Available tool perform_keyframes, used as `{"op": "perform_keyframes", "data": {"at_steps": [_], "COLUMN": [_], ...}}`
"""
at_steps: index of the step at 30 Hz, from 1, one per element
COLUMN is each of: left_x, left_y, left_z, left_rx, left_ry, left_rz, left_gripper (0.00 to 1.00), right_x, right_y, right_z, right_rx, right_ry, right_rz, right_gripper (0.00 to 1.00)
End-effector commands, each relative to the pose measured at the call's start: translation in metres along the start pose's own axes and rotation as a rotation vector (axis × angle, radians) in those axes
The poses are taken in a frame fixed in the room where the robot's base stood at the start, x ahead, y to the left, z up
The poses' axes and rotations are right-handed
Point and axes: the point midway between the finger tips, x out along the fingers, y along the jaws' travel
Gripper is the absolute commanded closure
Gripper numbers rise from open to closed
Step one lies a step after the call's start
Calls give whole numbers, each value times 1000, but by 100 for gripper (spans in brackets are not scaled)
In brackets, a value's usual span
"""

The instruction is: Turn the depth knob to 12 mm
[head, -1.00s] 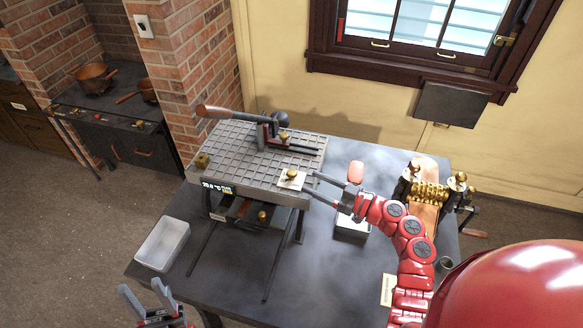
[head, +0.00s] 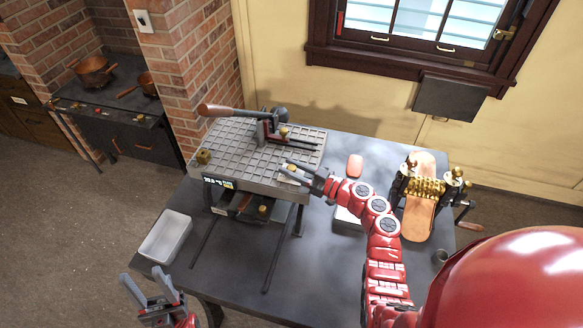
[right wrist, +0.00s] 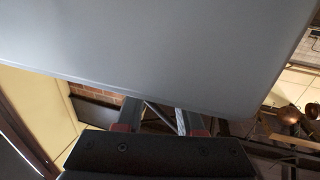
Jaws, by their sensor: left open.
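A small brass knob (head: 292,168) on a pale plate sits at the near right corner of the grid-topped machine (head: 235,158). I cannot tell for sure that it is the depth knob. My right gripper (head: 288,171) reaches it from the right, fingers apart on either side of it; contact is unclear. In the right wrist view its two fingers (right wrist: 162,118) are apart below a large grey surface, and no knob shows. A small display (head: 218,183) on the machine's front is too small to read. My left gripper (head: 148,287) is open and empty, off the table's near left.
A clamp with a wooden handle (head: 220,111) stands on the grid top. A white tray (head: 166,238) lies at the table's left edge. A skateboard deck in a brass roller press (head: 418,205) stands at the right.

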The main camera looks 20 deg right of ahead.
Motion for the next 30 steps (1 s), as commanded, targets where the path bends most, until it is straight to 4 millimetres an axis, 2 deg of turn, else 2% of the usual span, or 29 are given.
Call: {"op": "perform_keyframes", "data": {"at_steps": [1,5,11,17,25,30], "left_x": [0,0,1,10,38,42], "left_y": [0,0,0,0,-2,-2], "left_z": [0,0,0,-2,-6,-7], "left_rx": [0,0,0,0,0,0], "left_ry": [0,0,0,0,0,0], "left_rz": [0,0,0,0,0,0], "left_gripper": [50,50,50,50,50,50], "right_x": [0,0,0,0,1,1], "right_y": [0,0,-1,-2,-5,-5], "right_z": [0,0,0,-2,-3,2], "right_rx": [0,1,1,2,2,4], "right_ry": [0,0,0,-4,-7,-6], "right_rz": [-1,-1,1,34,191,346], "right_gripper": [78,100,100,100,100,100]}}
